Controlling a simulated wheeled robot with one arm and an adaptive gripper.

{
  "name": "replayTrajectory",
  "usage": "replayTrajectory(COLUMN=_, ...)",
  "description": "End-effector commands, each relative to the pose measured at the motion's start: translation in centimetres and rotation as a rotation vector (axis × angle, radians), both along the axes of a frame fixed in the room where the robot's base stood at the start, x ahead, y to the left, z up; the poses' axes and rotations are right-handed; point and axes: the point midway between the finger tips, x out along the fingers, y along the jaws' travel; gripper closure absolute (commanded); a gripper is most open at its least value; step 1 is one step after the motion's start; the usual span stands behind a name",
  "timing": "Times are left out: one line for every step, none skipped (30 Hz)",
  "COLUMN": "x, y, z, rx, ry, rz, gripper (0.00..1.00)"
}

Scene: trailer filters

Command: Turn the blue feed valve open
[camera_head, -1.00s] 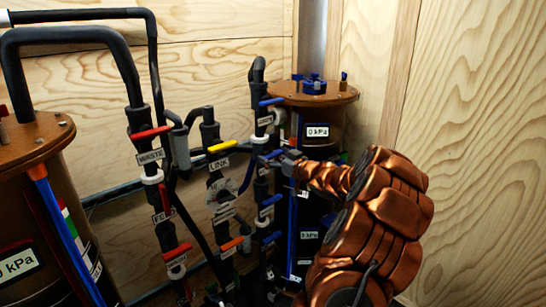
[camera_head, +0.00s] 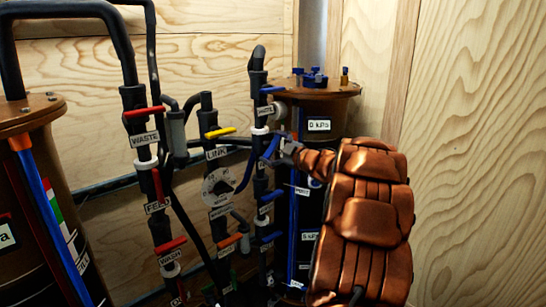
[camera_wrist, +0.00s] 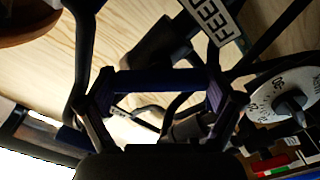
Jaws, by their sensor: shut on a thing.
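The blue feed valve handle (camera_head: 271,148) is on the right-hand dark pipe, below the top blue handle, and stands tilted in the head view. My gripper (camera_head: 285,148) reaches it from the right. In the wrist view the handle is a dark blue bar (camera_wrist: 155,83) spanning between the two fingers of my gripper (camera_wrist: 162,95), which are shut on it. A FEED label (camera_wrist: 212,20) shows beyond the fingers. The valve body is partly hidden by my gripper.
Blue handles (camera_head: 270,196) sit lower on the same pipe. The left pipe has red handles (camera_head: 145,111); the middle pipe has a yellow handle (camera_head: 220,132) and a round dial (camera_head: 218,187). A copper-topped tank (camera_head: 305,90) stands behind. Plywood wall (camera_head: 460,150) is at right.

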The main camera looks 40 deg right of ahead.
Motion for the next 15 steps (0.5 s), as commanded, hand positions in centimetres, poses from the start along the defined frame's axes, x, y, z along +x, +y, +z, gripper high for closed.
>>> replayTrajectory(x=-0.06, y=-0.01, z=-0.66, rx=-0.048, ry=0.003, rz=0.001, gripper=0.43)
replayTrajectory(x=-0.04, y=0.02, z=-0.67, rx=-0.076, ry=0.003, rz=0.001, gripper=0.43)
replayTrajectory(x=0.00, y=0.06, z=-0.64, rx=-0.116, ry=0.005, rz=0.002, gripper=0.43)
replayTrajectory(x=0.00, y=0.06, z=-0.62, rx=-0.143, ry=0.004, rz=0.002, gripper=0.43)
replayTrajectory(x=-0.03, y=0.03, z=-0.59, rx=-0.173, ry=0.004, rz=0.001, gripper=0.43)
replayTrajectory(x=-0.04, y=0.04, z=-0.57, rx=-0.211, ry=0.005, rz=0.001, gripper=0.43)
replayTrajectory(x=-0.01, y=0.09, z=-0.60, rx=-0.240, ry=0.005, rz=0.003, gripper=0.43)
replayTrajectory(x=0.01, y=0.12, z=-0.58, rx=-0.269, ry=0.007, rz=0.004, gripper=0.43)
replayTrajectory(x=-0.01, y=0.11, z=-0.56, rx=-0.305, ry=0.007, rz=0.003, gripper=0.43)
replayTrajectory(x=-0.04, y=0.08, z=-0.53, rx=-0.333, ry=0.007, rz=0.002, gripper=0.43)
replayTrajectory(x=-0.05, y=0.08, z=-0.53, rx=-0.360, ry=0.007, rz=0.002, gripper=0.43)
replayTrajectory(x=-0.02, y=0.12, z=-0.57, rx=-0.396, ry=0.009, rz=0.003, gripper=0.43)
replayTrajectory(x=-0.01, y=0.14, z=-0.58, rx=-0.423, ry=0.010, rz=0.003, gripper=0.43)
replayTrajectory(x=-0.01, y=0.14, z=-0.60, rx=-0.448, ry=0.012, rz=0.003, gripper=0.43)
replayTrajectory(x=-0.03, y=0.12, z=-0.58, rx=-0.481, ry=0.012, rz=0.002, gripper=0.43)
